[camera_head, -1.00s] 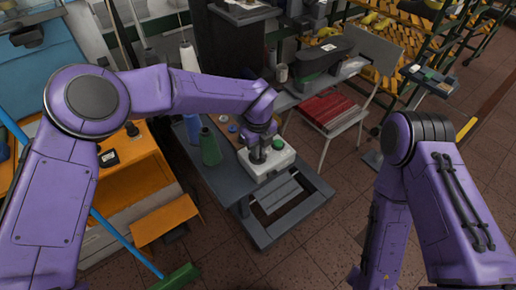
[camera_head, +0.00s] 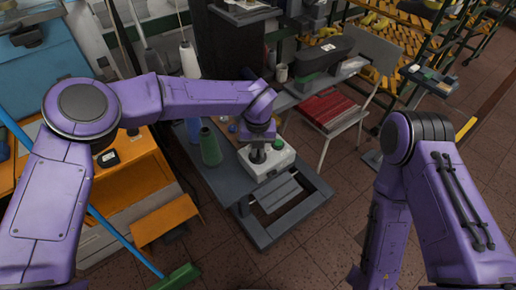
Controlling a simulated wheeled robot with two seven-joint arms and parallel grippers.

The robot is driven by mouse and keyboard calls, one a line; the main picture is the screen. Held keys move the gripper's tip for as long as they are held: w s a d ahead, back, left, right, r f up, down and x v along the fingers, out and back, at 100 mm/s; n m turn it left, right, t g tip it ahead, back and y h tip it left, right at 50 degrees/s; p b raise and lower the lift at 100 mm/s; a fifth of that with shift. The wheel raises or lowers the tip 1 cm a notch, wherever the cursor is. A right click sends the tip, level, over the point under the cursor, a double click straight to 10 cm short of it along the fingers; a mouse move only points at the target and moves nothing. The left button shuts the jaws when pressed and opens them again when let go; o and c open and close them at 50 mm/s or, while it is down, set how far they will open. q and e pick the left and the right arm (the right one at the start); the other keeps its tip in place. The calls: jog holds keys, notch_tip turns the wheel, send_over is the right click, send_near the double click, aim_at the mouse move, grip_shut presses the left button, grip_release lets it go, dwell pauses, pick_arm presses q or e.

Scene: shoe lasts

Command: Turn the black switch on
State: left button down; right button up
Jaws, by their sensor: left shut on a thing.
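A white switch box (camera_head: 268,168) stands on the dark grey table (camera_head: 231,186) near the middle of the view. A green button (camera_head: 278,145) shows on its top at the right. The black switch (camera_head: 257,156) is on the box's top at the left, partly hidden under my left gripper. My left gripper (camera_head: 257,148) points down over the box and is shut on the black switch. The switch's exact setting cannot be told. My right arm hangs at the right, and its gripper is out of the picture.
A green cone (camera_head: 210,148) stands left of the box, with a white thread cone (camera_head: 189,60) behind. Red items (camera_head: 328,110) lie on a grey chair to the right. An orange workbench (camera_head: 134,170) is at the left. The floor right of the table is clear.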

pick_arm(q)
jog(key=m+p, duration=0.1)
jog(key=m, duration=0.4)
jog(key=shift+a+m, duration=0.1)
jog(key=shift+m, duration=0.2)
jog(key=m+p, duration=0.1)
jog(key=m, duration=0.4)
jog(key=shift+f+m, duration=0.1)
jog(key=shift+m, duration=0.3)
jog(key=c, duration=1.2)
grip_release()
jog(key=shift+w, duration=0.15)
jog(key=shift+d, duration=0.2)
